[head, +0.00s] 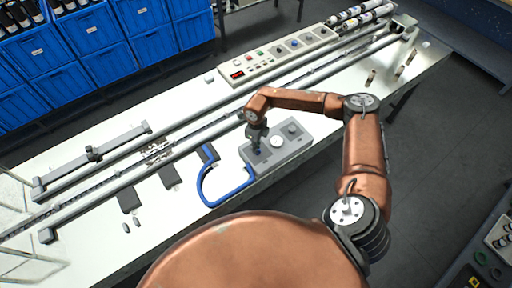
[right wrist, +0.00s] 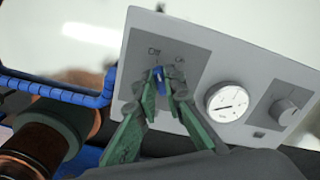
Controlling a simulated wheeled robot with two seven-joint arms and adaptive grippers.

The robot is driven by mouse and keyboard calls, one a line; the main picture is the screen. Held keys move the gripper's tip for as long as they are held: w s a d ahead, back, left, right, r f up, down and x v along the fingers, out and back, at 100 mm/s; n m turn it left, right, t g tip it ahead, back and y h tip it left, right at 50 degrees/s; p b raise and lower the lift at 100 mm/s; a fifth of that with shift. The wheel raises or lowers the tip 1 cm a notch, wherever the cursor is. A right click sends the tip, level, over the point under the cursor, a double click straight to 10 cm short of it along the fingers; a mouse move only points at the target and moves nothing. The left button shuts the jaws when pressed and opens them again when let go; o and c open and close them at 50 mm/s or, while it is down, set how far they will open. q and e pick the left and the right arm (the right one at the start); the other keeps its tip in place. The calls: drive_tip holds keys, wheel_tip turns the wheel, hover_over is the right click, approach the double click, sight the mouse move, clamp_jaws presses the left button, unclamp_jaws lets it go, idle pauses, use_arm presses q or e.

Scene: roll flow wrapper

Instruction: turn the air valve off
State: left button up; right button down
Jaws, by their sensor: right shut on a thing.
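The air valve is a small blue handle (right wrist: 158,76) on a grey panel box (right wrist: 222,62), under the printed words "Off" and "On" in the right wrist view. My right gripper (right wrist: 162,88) is at the valve, its green-padded fingers on either side of the handle and shut on it. The handle's tip points up, nearer the "Off" word; its exact angle is partly hidden by the fingers. In the head view my right gripper (head: 257,146) reaches down onto the panel box (head: 290,143). My left gripper is not in view.
A round white gauge (right wrist: 227,103) and a grey knob (right wrist: 284,110) sit right of the valve. A blue hose (head: 205,190) curves left of the box. Conveyor rails and a button console (head: 250,68) lie behind. Blue crates (head: 95,32) stand at the back left.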

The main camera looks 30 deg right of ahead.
idle(0.3)
drive_tip(key=c, duration=2)
unclamp_jaws()
wheel_tip(320, 180, up, 12)
